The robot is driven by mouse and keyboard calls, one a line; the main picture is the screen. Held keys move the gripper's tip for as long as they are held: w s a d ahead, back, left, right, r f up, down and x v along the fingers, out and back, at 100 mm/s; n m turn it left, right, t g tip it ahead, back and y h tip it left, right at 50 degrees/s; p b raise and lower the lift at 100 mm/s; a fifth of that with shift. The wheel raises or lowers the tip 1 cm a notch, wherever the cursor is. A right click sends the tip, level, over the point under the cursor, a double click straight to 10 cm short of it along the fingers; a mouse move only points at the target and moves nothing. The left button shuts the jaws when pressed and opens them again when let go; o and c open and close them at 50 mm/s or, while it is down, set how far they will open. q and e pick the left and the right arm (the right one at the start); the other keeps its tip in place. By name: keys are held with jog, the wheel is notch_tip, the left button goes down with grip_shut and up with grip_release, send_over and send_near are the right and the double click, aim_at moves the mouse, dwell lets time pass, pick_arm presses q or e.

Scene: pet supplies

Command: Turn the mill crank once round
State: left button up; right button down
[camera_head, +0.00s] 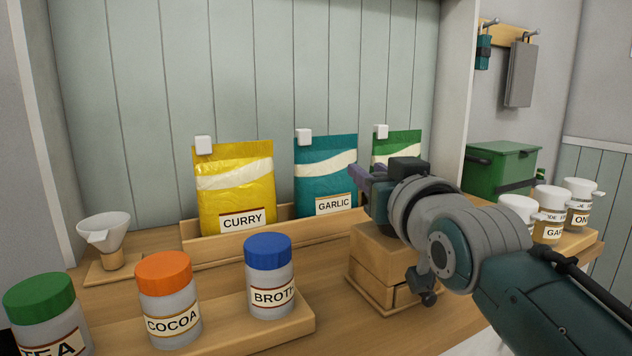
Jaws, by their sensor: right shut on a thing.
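The mill is a light wooden box (375,252) with a small drawer front, standing on the counter right of centre. My right gripper (362,182) reaches in from the right and sits just above the mill, pointing left. It is shut at the mill's crank; its hand and wrist cover the mill's top, so the crank is mostly hidden and its angle cannot be told. My left gripper is not in view.
A wooden rack (190,245) behind holds curry (235,185), garlic (325,170) and green (397,143) packets. Tea, cocoa (168,300) and broth (269,278) jars stand front left, a funnel (104,232) far left. Shakers (549,212) and a green box (500,170) are at right.

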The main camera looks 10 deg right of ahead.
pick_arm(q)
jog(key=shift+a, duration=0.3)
pick_arm(e)
jog(key=shift+a, duration=0.1)
jog(key=c, duration=0.5)
grip_release()
jog(key=shift+w, duration=0.1)
jog(key=shift+c, duration=0.2)
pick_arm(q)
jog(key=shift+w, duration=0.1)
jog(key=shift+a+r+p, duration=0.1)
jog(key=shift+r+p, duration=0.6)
pick_arm(e)
jog(key=s, duration=1)
